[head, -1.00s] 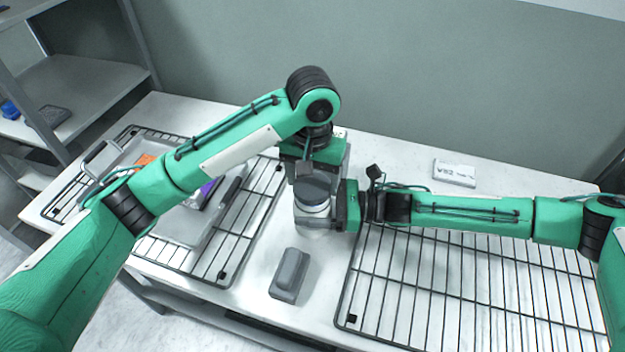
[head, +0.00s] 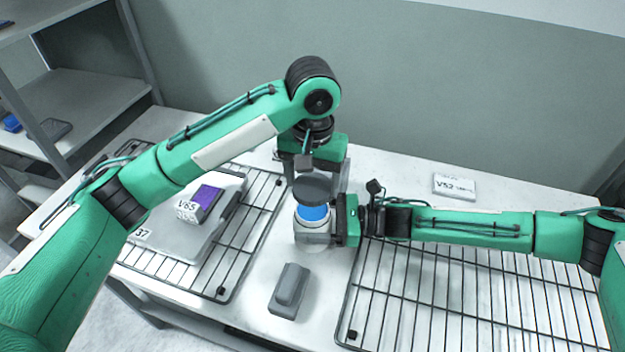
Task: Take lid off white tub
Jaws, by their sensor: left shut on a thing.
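The white tub (head: 312,224) stands on the table between the two racks. Its top is uncovered and a round blue surface (head: 313,213) shows inside the rim. The dark grey round lid (head: 316,190) is above the tub, with a small gap between them. My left gripper (head: 315,178) comes down from above and is shut on the lid; its fingertips are largely hidden. My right gripper (head: 328,230) is low at the tub's right side, with a grey finger along the tub's front. Whether it is closed tight on the tub is not clear.
A grey block (head: 289,291) lies on the table in front of the tub. A wire rack (head: 440,290) fills the right side. Another rack at left (head: 262,205) bears a grey case (head: 185,245) and a V65 box (head: 200,203). A V52 label block (head: 454,186) lies at the back.

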